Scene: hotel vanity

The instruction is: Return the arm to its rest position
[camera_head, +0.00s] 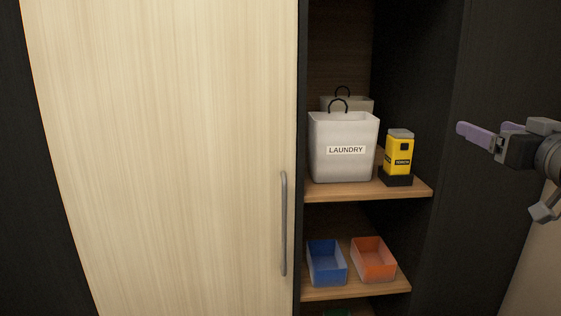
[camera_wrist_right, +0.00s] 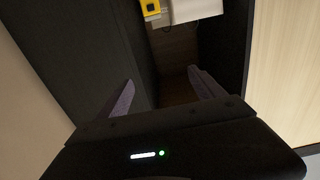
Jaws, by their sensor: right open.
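My right gripper (camera_head: 488,132) comes in from the right edge in the head view, in front of the dark side panel and right of the shelves. Its two purple-grey fingers are apart with nothing between them. The same fingers show in the right wrist view (camera_wrist_right: 163,97), spread, with the dark cabinet interior beyond them. My left gripper is in neither view.
A white laundry bin (camera_head: 342,165) and a yellow device (camera_head: 398,155) in a black base stand on the upper shelf (camera_head: 335,192). Blue (camera_head: 327,280) and orange (camera_head: 375,274) trays sit below. A closed pale door (camera_head: 170,150) with a handle (camera_head: 284,225) is at left.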

